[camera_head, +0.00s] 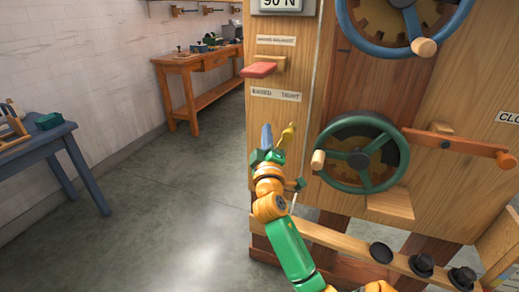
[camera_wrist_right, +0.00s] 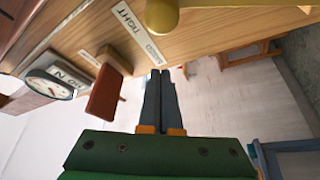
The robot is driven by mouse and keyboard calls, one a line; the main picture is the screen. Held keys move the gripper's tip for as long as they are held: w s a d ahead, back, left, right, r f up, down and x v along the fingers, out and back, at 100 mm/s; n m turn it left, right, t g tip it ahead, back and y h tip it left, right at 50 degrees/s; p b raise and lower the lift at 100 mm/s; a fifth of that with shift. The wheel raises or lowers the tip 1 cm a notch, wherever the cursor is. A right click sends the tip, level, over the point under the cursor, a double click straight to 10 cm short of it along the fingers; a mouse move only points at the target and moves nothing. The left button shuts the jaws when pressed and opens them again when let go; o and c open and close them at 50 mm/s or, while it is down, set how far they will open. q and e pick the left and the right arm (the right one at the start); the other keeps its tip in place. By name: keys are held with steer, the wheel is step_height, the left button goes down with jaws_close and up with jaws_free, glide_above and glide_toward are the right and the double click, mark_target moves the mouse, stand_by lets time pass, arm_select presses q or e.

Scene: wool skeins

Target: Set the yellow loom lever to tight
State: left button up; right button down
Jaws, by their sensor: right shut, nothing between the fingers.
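The yellow loom lever (camera_head: 288,137) is on the wooden loom front, below a label strip (camera_head: 276,95) that seems to read EASED at left and TIGHT at right. Its visible upper part leans slightly right; its lower part is hidden by my gripper. My right gripper (camera_head: 266,136) is shut and empty, just left of the lever. I cannot tell whether they touch. In the right wrist view, the closed fingers (camera_wrist_right: 160,74) point up below the yellow lever's rounded end (camera_wrist_right: 176,16), near the word TIGHT (camera_wrist_right: 128,17). My left gripper is not in view.
A red lever (camera_head: 259,70) sticks out above the label, under a gauge (camera_head: 282,4) reading 90 N. A green handwheel (camera_head: 330,179) is close on the right, a blue one (camera_head: 350,38) above. Black knobs (camera_head: 421,265) line the lower rail. Open floor lies left.

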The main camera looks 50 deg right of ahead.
steer(key=b+v, duration=0.1)
steer(key=v, duration=0.7)
steer(key=shift+s, duration=0.4)
